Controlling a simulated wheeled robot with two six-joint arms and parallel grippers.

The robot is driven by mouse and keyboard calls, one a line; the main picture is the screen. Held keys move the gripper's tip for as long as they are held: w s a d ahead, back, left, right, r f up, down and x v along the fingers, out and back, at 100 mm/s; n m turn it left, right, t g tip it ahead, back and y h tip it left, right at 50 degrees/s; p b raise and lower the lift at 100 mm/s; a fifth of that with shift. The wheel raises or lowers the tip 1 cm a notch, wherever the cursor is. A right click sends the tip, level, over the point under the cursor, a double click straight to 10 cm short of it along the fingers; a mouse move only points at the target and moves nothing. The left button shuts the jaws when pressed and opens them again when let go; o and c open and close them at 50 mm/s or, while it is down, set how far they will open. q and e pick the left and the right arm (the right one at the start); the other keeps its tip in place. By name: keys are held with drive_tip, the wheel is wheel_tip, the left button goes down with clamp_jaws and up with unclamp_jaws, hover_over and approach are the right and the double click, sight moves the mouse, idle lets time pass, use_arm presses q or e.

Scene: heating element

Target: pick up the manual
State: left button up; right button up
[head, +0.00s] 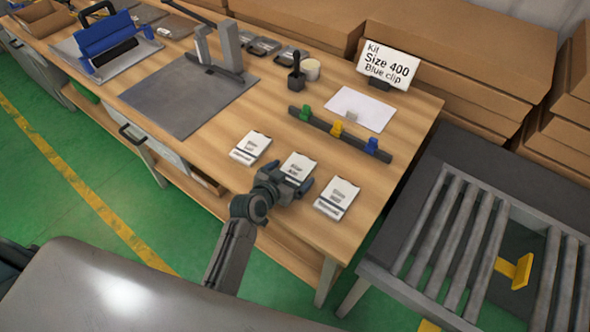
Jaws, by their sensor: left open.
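Three small white manuals lie in a row near the front edge of the wooden workbench: a left manual (250,147), a middle manual (298,168) and a right manual (337,199). Their printed labels are too small to read surely. My left gripper (292,184) is open over the near edge of the middle manual and hides part of it. I cannot tell whether it touches the manual. A sign (388,67) at the back reads "Kit Size 400 Blue clip". My right gripper is not in view.
A dark rail (340,134) with green, yellow and blue clips lies behind the manuals, near a white card (361,108). A grey mat (187,98) with an upright fixture is to the left. A slatted roller table (450,235) stands right; cardboard boxes (465,50) are stacked behind.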

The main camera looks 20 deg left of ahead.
use_arm(q)
drive_tip(key=shift+c, duration=0.5)
drive_tip(key=c, duration=1)
drive_tip(key=shift+r, duration=0.15)
